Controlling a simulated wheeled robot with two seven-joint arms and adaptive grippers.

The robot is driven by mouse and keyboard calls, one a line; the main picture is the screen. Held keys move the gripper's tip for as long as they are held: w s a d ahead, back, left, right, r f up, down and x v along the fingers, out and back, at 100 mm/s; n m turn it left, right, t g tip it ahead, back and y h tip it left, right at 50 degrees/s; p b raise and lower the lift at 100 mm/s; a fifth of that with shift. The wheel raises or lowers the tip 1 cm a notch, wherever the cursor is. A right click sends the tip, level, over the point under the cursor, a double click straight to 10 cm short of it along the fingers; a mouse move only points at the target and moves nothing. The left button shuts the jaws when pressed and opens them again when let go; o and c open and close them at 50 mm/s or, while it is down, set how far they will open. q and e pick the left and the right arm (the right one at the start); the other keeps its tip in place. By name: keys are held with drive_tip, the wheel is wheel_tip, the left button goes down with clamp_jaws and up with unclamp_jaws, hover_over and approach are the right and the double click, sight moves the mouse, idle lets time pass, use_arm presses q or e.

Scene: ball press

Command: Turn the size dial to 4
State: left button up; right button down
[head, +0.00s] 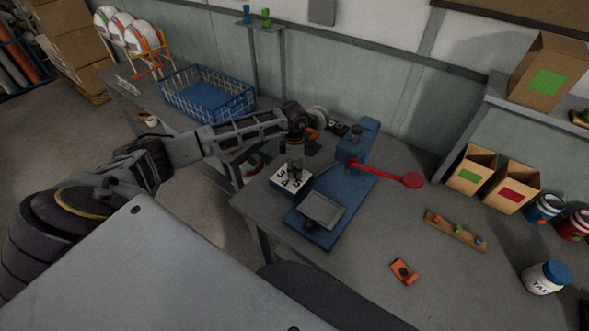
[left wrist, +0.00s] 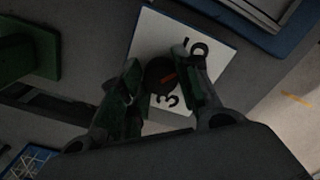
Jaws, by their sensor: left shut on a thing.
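The size dial is a white plate (head: 284,184) with black digits, beside the blue press (head: 351,185) on the grey table. In the head view a 3, a 4 and a 5 show on its near part. My left gripper (head: 295,166) is directly over the dial, pointing down. In the left wrist view my left gripper (left wrist: 163,88) is shut around the dark round knob (left wrist: 156,72), which has an orange pointer mark. The fingers hide part of the plate and some digits, so I cannot tell which number the mark points at. My right gripper is not in view.
The press has a red lever (head: 385,176) reaching right and a grey tray (head: 322,210) in front. An orange device (head: 403,271) and a wooden strip with coloured pegs (head: 456,231) lie to the right. A blue basket (head: 208,98) stands behind my left arm.

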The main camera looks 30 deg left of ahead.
use_arm(q)
drive_tip(key=shift+f+m+b, duration=0.1)
drive_tip(key=shift+m+b, duration=0.75)
drive_tip(key=shift+m, duration=0.15)
drive_tip(key=m+b, duration=0.3)
drive_tip(key=m, duration=0.1)
drive_tip(key=shift+m+b, duration=0.3)
drive_tip(key=shift+b, duration=0.1)
drive_tip(key=shift+m, duration=0.4)
drive_tip(key=shift+m+b, duration=0.7)
drive_tip(key=shift+b, duration=0.05)
drive_tip(key=shift+m+b, duration=0.3)
drive_tip(key=shift+m, duration=0.7)
drive_tip(key=shift+s, duration=0.1)
drive_tip(key=o, duration=1)
drive_tip(key=shift+r, duration=0.8)
wheel_tip(320, 180, up, 11)
drive_tip(key=shift+f, duration=0.15)
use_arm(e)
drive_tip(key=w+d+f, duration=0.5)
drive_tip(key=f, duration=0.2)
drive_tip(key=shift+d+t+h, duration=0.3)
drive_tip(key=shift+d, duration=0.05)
